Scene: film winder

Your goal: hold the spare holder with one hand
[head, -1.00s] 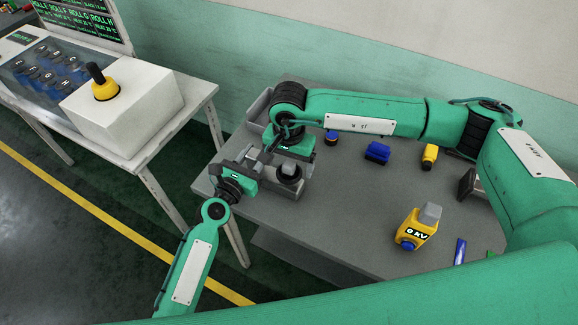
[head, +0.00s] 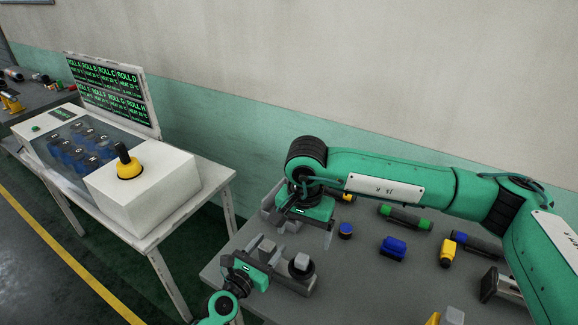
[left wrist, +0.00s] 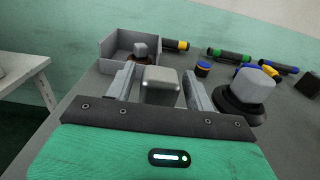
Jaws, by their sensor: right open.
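A grey holder (head: 298,284) stands at the table's left edge, with a grey knob on a black disc (head: 301,265); the knob and disc also show at the right in the left wrist view (left wrist: 250,90). My left gripper (left wrist: 160,82) is at the holder's grey block (left wrist: 161,90), one finger on each side. The gaps are narrow, and I cannot tell whether the fingers press on it. My left gripper also shows in the head view (head: 258,262). My right gripper (head: 292,217) is open, low at the grey tray; its fingertips are partly hidden.
A grey tray (left wrist: 112,55) stands behind the holder with a small knobbed piece in it. Several coloured rolls and tools, including a blue piece (head: 393,247) and a green-ended roller (head: 405,217), lie to the right. A control desk with a yellow-based joystick (head: 128,165) stands at the left.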

